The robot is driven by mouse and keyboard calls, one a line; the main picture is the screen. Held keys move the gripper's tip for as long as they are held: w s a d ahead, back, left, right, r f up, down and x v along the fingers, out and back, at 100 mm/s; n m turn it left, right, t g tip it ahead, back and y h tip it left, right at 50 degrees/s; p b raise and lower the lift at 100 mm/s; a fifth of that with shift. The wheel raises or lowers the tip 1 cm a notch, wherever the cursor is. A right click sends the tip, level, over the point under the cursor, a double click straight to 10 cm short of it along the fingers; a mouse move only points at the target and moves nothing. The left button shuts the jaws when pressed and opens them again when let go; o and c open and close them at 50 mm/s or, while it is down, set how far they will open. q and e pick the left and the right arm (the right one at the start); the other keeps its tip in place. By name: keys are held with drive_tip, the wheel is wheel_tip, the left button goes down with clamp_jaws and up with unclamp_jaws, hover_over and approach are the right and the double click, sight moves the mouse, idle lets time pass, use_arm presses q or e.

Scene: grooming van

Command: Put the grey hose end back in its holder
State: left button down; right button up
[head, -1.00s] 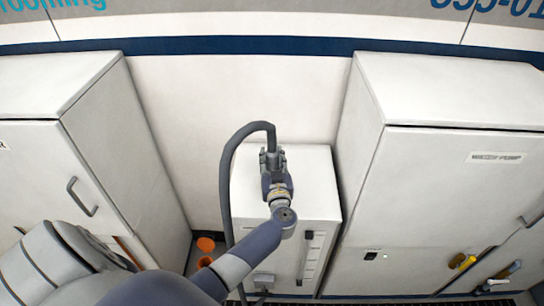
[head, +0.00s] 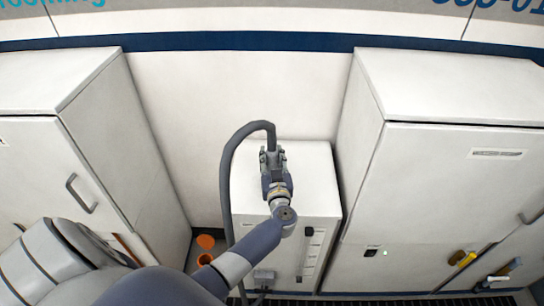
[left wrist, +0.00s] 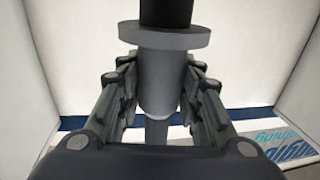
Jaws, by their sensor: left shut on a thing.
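The grey hose end (left wrist: 160,80) is a grey cylinder with a wide flange in the left wrist view, with a dark hose part above it. My left gripper (head: 271,160) is shut around it, with one finger on each side. In the head view it is held over the white box unit (head: 310,185), mostly hidden by the fingers. The grey hose (head: 226,185) arches up from it and down along the unit's left side. A small grey fitting (head: 264,276) is low on the unit's front; I cannot tell whether it is the holder. My right gripper is not in view.
A white cabinet (head: 140,150) stands at the left and another (head: 440,180) at the right, close to the unit. Orange round things (head: 206,242) lie low in the left gap. Bare wall is behind.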

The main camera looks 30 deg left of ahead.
use_arm(q)
drive_tip(key=shift+f, duration=0.3)
drive_tip(key=c, duration=1.1)
unclamp_jaws()
drive_tip(key=shift+o, duration=0.2)
drive_tip(key=shift+f, duration=0.15)
drive_tip(key=v, duration=1.2)
